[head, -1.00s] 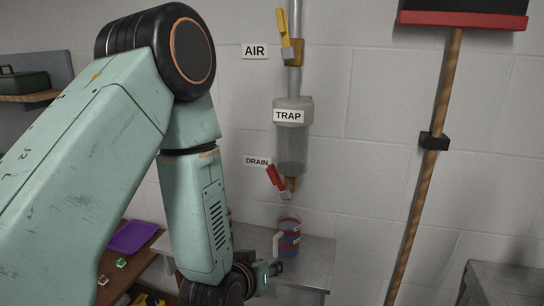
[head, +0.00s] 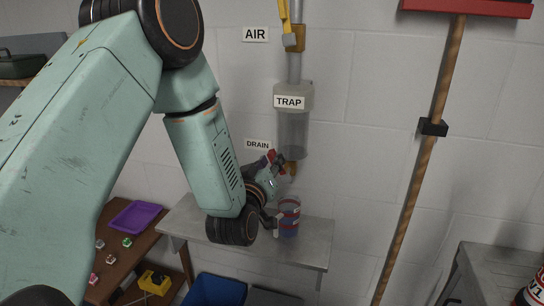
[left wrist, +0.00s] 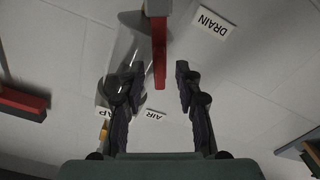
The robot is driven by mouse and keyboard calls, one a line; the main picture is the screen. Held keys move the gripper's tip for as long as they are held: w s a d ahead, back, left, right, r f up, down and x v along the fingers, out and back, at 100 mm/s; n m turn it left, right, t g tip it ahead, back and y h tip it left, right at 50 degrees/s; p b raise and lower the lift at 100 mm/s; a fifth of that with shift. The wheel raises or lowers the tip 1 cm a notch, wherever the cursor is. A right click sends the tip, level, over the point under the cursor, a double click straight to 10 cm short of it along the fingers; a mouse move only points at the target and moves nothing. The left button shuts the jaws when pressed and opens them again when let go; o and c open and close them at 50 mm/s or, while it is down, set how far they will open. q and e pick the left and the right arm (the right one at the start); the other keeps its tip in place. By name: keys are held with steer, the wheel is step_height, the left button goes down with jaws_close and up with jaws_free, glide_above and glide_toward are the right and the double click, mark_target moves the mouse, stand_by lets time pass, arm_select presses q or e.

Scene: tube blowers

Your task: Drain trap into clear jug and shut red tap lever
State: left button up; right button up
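The trap (head: 292,128) is a cloudy clear bowl on a vertical wall pipe, with a brass drain outlet (head: 292,168) below it. The red tap lever (left wrist: 159,60) shows in the left wrist view, between my left gripper's fingers with a gap on each side. My left gripper (head: 278,158) is open at the drain tap; in the head view it partly hides the lever. The clear jug (head: 289,207) stands upright under the outlet on a grey bench, with red bands, a pale handle on its left and bluish contents. The liquid level is hard to tell. My right gripper is out of view.
A yellow lever (head: 284,14) is on the pipe above the trap, near the AIR label (head: 255,34). The grey bench (head: 315,245) has bare space right of the jug. A broom (head: 428,155) hangs at right. A purple tray (head: 135,216) lies on the wooden table at left.

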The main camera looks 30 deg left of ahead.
arm_select(q)
steer(key=shift+x, duration=0.95)
steer(key=shift+s, duration=0.1)
steer(key=shift+c, duration=0.7)
jaws_close()
steer(key=shift+f, duration=0.1)
